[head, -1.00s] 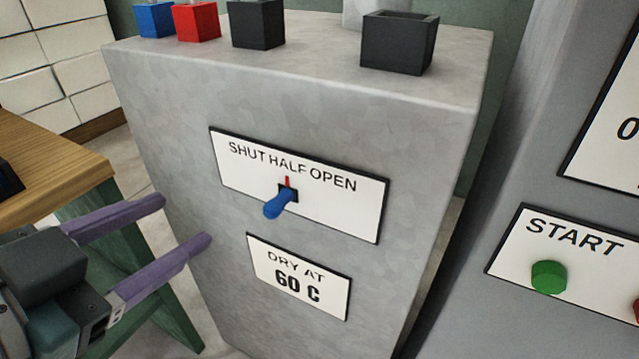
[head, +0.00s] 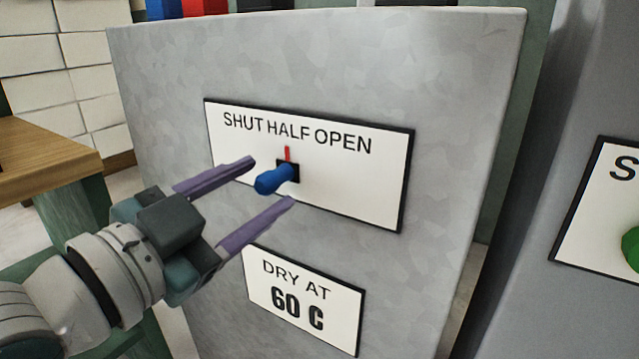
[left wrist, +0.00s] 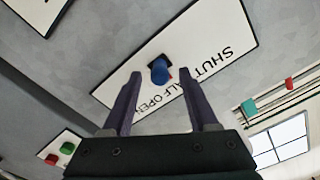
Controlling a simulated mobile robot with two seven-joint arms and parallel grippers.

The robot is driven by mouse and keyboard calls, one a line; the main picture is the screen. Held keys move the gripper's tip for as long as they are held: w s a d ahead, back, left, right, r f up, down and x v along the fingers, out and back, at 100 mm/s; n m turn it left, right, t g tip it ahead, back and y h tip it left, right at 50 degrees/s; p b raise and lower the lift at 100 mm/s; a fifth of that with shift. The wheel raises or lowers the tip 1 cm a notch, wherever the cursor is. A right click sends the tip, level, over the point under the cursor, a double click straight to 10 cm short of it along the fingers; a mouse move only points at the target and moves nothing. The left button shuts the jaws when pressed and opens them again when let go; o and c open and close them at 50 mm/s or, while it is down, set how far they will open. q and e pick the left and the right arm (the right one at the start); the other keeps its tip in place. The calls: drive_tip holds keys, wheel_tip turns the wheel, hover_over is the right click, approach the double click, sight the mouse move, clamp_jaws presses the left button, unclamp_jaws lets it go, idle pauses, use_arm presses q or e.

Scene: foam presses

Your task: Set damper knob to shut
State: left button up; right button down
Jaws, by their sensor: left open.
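The blue damper knob (head: 272,179) sticks out from a black slot in the white plate (head: 375,185) marked SHUT, HALF, OPEN. A red mark (head: 287,154) above it lines up with HALF. My left gripper (head: 273,182) is open, with its two purple fingers reaching toward the plate, one on each side of the knob in the picture. In the left wrist view the knob (left wrist: 159,72) shows beyond and between the fingertips, and it is not gripped. I cannot tell whether a finger touches it. My right gripper is not in view.
The plate is on the front of a grey metal cabinet (head: 440,90). A DRY AT 60 C sign (head: 335,308) sits below it. A wooden table (head: 40,160) stands at left. Another grey unit with a green button (head: 631,248) is at right.

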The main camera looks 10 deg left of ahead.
use_arm(q)
drive_tip(key=shift+x, duration=1.1)
clamp_jaws()
drive_tip(key=shift+a, duration=0.1)
idle(0.6)
